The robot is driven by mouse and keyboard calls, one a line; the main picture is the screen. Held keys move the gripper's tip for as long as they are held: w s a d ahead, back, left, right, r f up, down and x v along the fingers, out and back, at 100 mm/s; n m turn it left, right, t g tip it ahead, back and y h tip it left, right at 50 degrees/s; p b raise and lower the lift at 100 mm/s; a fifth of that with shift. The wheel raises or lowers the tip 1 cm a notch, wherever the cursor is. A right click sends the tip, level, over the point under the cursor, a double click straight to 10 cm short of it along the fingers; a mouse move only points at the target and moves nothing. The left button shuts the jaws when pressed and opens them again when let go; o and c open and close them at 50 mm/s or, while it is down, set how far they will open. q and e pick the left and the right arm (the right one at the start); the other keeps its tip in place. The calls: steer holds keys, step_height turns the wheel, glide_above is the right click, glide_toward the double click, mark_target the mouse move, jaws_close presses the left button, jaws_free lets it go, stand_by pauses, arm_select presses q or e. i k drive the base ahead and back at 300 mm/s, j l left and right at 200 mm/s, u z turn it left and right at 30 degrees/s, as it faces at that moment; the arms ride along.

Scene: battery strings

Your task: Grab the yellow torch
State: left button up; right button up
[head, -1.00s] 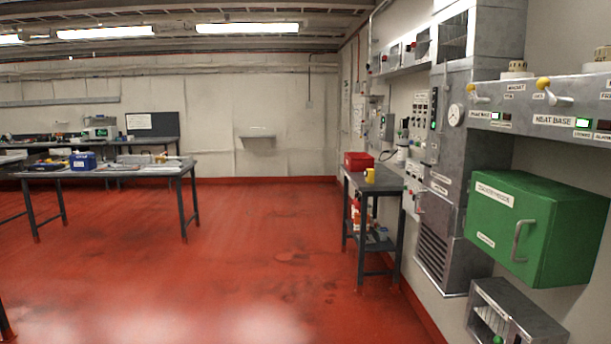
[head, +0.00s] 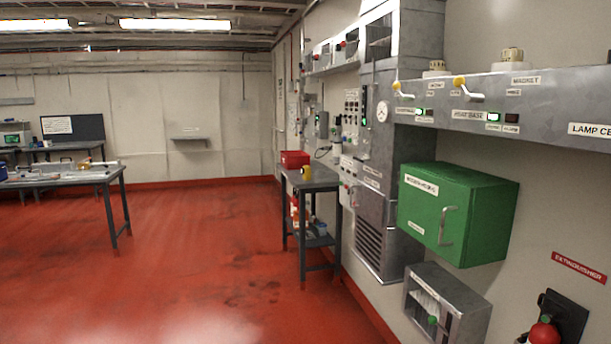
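A small yellow object (head: 306,172), which looks like the yellow torch, stands on the top of a small dark side table (head: 318,183) against the right wall. It is small in the head view, so its details are hard to make out. A red box (head: 294,159) is just behind it on the same table. Neither of my grippers shows in the head view.
Red floor (head: 190,260) is open before the side table. A green wall cabinet (head: 458,213), a grey wall box (head: 447,304) and a fire extinguisher (head: 543,333) are at the right. A long workbench (head: 60,181) stands at the left.

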mark_target(306, 170)
steer(key=i+u, duration=0.25)
steer(key=i, duration=2.65)
steer(key=i+z, duration=0.3)
steer(key=i+j+z, duration=0.35)
steer(key=i, duration=0.15)
steer(key=i+j+z, duration=0.15)
steer(key=i+z, duration=0.15)
steer(key=i, duration=0.1)
